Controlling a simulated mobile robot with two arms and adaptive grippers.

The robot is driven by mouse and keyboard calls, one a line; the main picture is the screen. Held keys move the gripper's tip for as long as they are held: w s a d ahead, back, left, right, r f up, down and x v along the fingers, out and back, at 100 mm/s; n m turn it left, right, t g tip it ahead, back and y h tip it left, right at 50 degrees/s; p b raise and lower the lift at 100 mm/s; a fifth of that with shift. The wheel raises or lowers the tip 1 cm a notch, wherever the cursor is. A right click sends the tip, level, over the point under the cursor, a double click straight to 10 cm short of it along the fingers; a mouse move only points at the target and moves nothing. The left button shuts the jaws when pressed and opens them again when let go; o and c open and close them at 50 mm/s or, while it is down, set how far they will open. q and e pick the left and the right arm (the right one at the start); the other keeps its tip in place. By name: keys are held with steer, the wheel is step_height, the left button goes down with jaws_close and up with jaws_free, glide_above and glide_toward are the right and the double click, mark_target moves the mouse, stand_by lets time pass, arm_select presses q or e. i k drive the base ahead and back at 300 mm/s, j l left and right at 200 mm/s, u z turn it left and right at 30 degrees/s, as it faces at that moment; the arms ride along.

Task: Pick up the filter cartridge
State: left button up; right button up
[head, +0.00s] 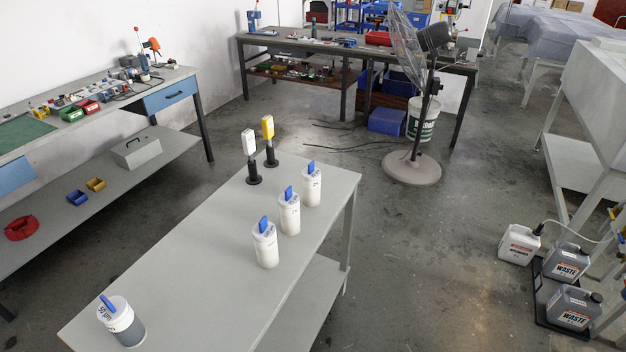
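A short cylinder with a white lid, a blue fin-shaped handle and a grey lower body (127,331) stands upright at the near left end of the grey table (215,262). Its lid carries a label that seems to read 50 µm, so it looks like a filter cartridge. Three white bottles with blue handles stand in a row along the table's right side: the near one (266,250), the middle one (289,217) and the far one (311,190). The small print on them is hard to read. Neither of my grippers shows in the head view.
A white-headed device (249,145) and a yellow-headed device (268,130) stand on black bases at the table's far end. A pedestal fan (411,168) stands on the floor beyond. Waste canisters (573,306) sit at right. Much of the table's middle is bare.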

mark_target(311, 175)
steer(key=z, duration=2.2)
steer(key=u, duration=2.3)
steer(key=i+l+u, duration=0.2)
steer(key=u, duration=0.15)
steer(key=i+l+u, duration=0.1)
steer(key=l+u, duration=0.25)
steer(key=i+l+u, duration=0.15)
steer(key=u, duration=0.2)
